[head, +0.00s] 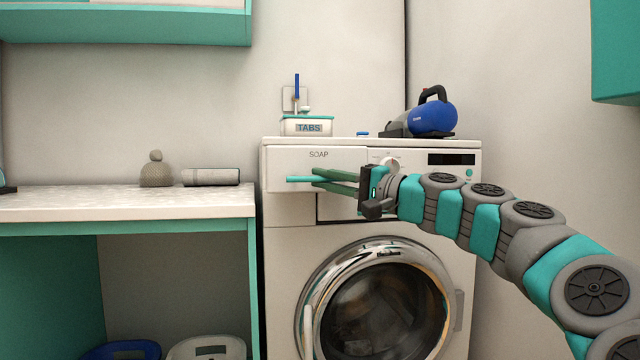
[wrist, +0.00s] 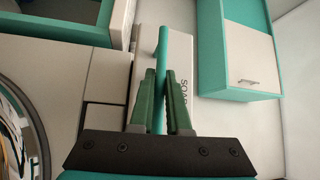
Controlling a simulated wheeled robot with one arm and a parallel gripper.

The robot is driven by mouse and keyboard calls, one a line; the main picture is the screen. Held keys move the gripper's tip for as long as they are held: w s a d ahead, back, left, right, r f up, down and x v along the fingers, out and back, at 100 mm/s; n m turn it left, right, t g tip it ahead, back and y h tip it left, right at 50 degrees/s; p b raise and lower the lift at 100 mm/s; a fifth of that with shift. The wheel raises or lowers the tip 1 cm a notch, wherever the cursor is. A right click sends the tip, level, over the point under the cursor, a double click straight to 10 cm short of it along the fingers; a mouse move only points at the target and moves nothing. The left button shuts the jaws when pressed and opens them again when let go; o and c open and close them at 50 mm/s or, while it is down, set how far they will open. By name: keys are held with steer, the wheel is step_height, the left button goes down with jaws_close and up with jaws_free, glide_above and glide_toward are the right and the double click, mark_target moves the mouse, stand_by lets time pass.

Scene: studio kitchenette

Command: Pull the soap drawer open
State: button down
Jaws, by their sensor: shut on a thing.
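The white soap drawer (head: 285,162) is at the upper left of the washing machine's front, with SOAP printed on it. Its teal bar handle (head: 299,179) runs sideways across the front. The handle also shows in the wrist view (wrist: 163,42), running between the fingers. My gripper (head: 317,178) comes in from the right, and its green fingers are shut on the handle. It also shows in the wrist view (wrist: 160,76), one finger on each side of the bar. No clear gap shows around the drawer, so I cannot tell whether it is out at all. The drawer's inside is hidden.
The washing machine (head: 283,270) has a round glass door (head: 380,305) below the drawer. A TABS box (head: 307,126) and a blue appliance (head: 433,118) stand on top. A counter (head: 120,202) is at the left. Teal wall cabinets hang above on both sides.

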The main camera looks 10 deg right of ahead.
steer(key=s, duration=0.8)
steer(key=shift+w, duration=0.1)
steer(key=c, duration=0.9)
jaws_free()
steer(key=v, duration=0.8)
steer(key=shift+a, duration=0.1)
